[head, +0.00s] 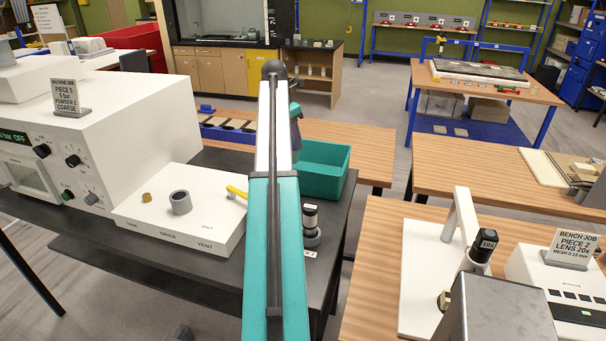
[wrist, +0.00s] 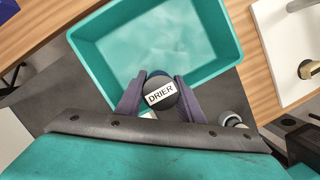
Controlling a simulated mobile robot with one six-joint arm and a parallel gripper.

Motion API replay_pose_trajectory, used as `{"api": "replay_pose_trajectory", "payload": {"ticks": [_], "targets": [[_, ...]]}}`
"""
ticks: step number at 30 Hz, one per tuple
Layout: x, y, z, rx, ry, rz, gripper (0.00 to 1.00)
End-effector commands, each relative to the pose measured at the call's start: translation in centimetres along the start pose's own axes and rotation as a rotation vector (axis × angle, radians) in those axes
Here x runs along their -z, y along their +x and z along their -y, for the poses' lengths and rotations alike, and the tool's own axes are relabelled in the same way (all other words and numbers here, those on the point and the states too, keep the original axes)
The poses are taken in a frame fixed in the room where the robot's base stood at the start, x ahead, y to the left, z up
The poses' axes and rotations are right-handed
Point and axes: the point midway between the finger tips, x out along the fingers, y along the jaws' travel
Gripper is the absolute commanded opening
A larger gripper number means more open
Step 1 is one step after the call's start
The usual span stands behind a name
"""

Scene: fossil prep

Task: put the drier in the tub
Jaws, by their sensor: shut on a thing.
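The drier (wrist: 160,96) is a dark round-topped piece with a white label reading DRIER. My gripper (wrist: 157,90) is shut on it, one finger on each side. The teal tub (wrist: 83,52) fills the upper part of the wrist view, and its visible floor is empty. The drier overlaps the tub's near edge in that view; I cannot tell how high it is held.
A dark-capped canister (head: 311,226) stands on the dark bench (head: 335,225) near the tub. A white unit (head: 185,222) with a grey ring and yellow lever lies to the left. A wooden bench (head: 375,250) with a microscope stand (head: 462,240) is at the right.

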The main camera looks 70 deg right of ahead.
Motion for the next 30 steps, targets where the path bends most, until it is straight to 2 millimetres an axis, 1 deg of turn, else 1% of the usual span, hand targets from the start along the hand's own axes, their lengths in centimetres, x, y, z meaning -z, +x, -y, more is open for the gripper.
{"api": "replay_pose_trajectory", "payload": {"ticks": [5, 12, 16, 20, 30], "targets": [[0.3, 1.2, 0.1, 0.001, 0.001, 0.000, 0.00], [1.0, 4.2, 0.2, 0.002, 0.001, -0.001, 0.00], [1.2, 5.3, 0.2, 0.002, 0.002, -0.001, 0.00], [1.3, 5.9, 0.1, 0.001, 0.003, 0.000, 0.00], [1.3, 6.0, 0.1, 0.001, 0.003, 0.000, 0.00]]}}
